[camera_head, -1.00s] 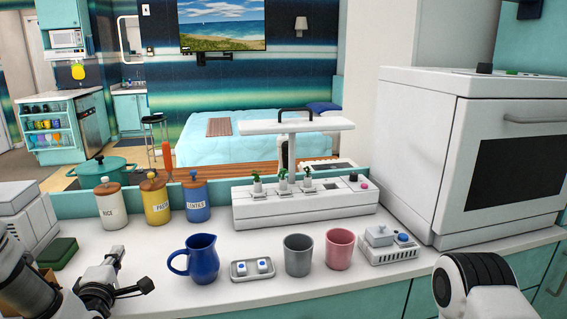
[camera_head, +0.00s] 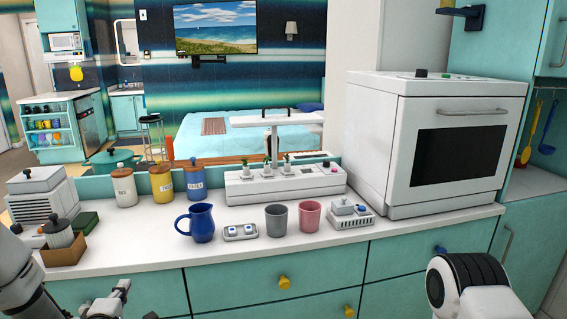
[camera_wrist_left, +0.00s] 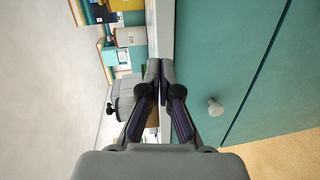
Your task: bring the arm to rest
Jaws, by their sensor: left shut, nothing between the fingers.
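My left gripper (camera_head: 122,290) shows at the lower left of the head view, in front of the counter's front face and below its top. In the left wrist view the fingers (camera_wrist_left: 160,68) are together at the tips with nothing between them. Beyond them are teal cabinet fronts with a pale round knob (camera_wrist_left: 215,107). My right arm shows as a white and black link at the lower right of the head view; its gripper is out of frame.
The white counter (camera_head: 120,258) holds a blue pitcher (camera_head: 196,223), a grey cup (camera_head: 276,220), a pink cup (camera_head: 310,214) and a brown box (camera_head: 64,253) at left. A white oven (camera_head: 430,145) stands at right. Teal drawers with yellow knobs (camera_head: 284,282) lie below.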

